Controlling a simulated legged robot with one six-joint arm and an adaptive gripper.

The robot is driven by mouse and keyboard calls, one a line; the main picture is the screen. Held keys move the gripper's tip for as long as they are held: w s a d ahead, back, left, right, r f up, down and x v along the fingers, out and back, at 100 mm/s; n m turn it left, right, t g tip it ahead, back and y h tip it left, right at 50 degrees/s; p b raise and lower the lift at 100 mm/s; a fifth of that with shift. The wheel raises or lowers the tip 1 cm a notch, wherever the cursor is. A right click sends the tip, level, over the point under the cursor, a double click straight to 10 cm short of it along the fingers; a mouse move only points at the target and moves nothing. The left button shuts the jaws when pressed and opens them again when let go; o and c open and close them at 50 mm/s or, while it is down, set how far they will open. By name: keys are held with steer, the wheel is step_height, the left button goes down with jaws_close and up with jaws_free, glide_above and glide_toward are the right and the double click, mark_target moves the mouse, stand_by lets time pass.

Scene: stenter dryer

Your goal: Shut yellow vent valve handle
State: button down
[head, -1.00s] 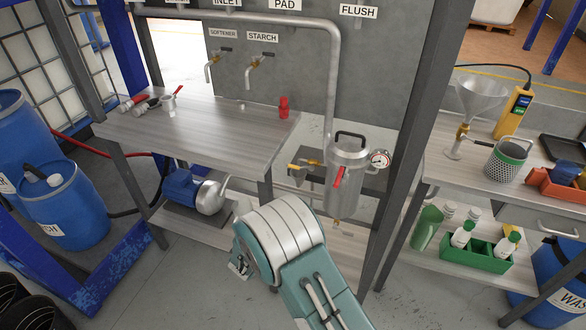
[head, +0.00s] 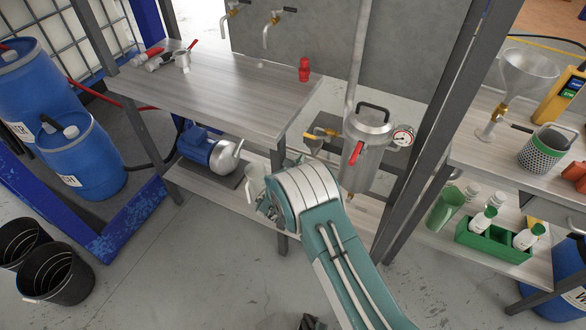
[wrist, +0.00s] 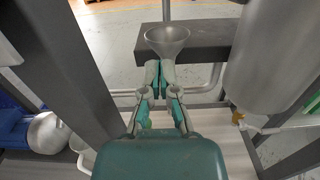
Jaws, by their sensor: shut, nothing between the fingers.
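The yellow handle (head: 311,136) shows in the head view on a small valve left of the steel canister (head: 369,135), behind the workbench's right end. I cannot make out the handle in the wrist view. My gripper (head: 267,207) is below and left of it in the head view, partly hidden by my own wrist. In the wrist view my gripper (wrist: 159,68) is shut and empty. Its fingertips are just in front of a metal funnel (wrist: 167,38); I cannot tell whether they touch. The canister (wrist: 268,55) stands to the right there.
A red handle (head: 355,153) is on the canister's front. The workbench (head: 215,90) and grey frame posts (head: 432,140) stand close around my arm. A blue pump (head: 205,147) and a pale jug (head: 255,180) are on the lower shelf.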

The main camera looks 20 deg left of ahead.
steer(key=shift+w+d+r, duration=0.1)
steer(key=shift+w+r, duration=0.6)
steer(key=shift+r, duration=0.3)
steer(key=shift+w+d+r, duration=0.1)
steer(key=shift+w+r, duration=0.6)
steer(key=shift+r, duration=0.3)
steer(key=shift+a+r+m, duration=0.2)
steer(key=shift+r+m, duration=0.4)
steer(key=shift+m, duration=0.5)
steer(key=d+r+m+h, duration=0.1)
steer(key=d+r+m, duration=0.3)
steer(key=m, duration=1.1)
steer(key=shift+s+d+r+g, duration=0.2)
steer(key=shift+r+g, duration=0.2)
steer(key=shift+r, duration=1.15)
